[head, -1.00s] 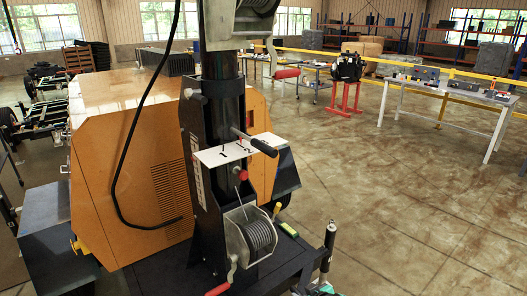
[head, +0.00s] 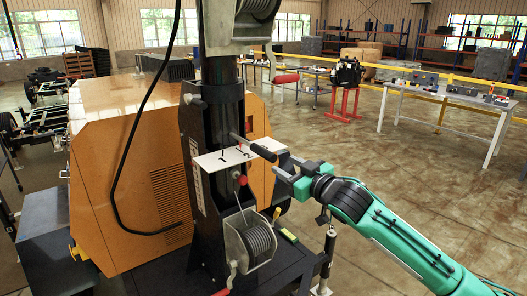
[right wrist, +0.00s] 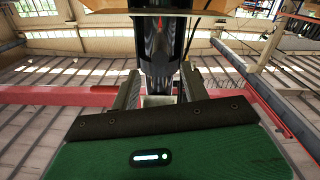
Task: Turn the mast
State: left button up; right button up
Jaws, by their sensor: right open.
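The dark mast (head: 222,72) stands upright in its black support (head: 205,165). A white plate (head: 212,161) marked with numbers is fixed across the front; 1 and 2 are readable. A handle with a black grip (head: 263,152) sticks out from the mast toward the lower right, above the plate. My right gripper (head: 283,166) is open at the outer end of the grip and hides the plate's right end. In the right wrist view a dark long shape (right wrist: 158,75) shows between the spread fingers (right wrist: 158,92); I cannot tell whether they touch it. My left gripper is not in view.
A cable winch (head: 255,243) with a red-handled crank sits low on the support. A second winch (head: 258,10) is higher up. The orange housing (head: 120,150) stands behind, with a black cable hanging before it.

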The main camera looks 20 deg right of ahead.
aim_at(263, 153)
jog(key=p+x, duration=0.3)
jog(key=x, duration=0.6)
jog(key=shift+w+r, duration=0.1)
jog(key=shift+w, duration=0.1)
jog(key=shift+x, duration=0.9)
grip_shut()
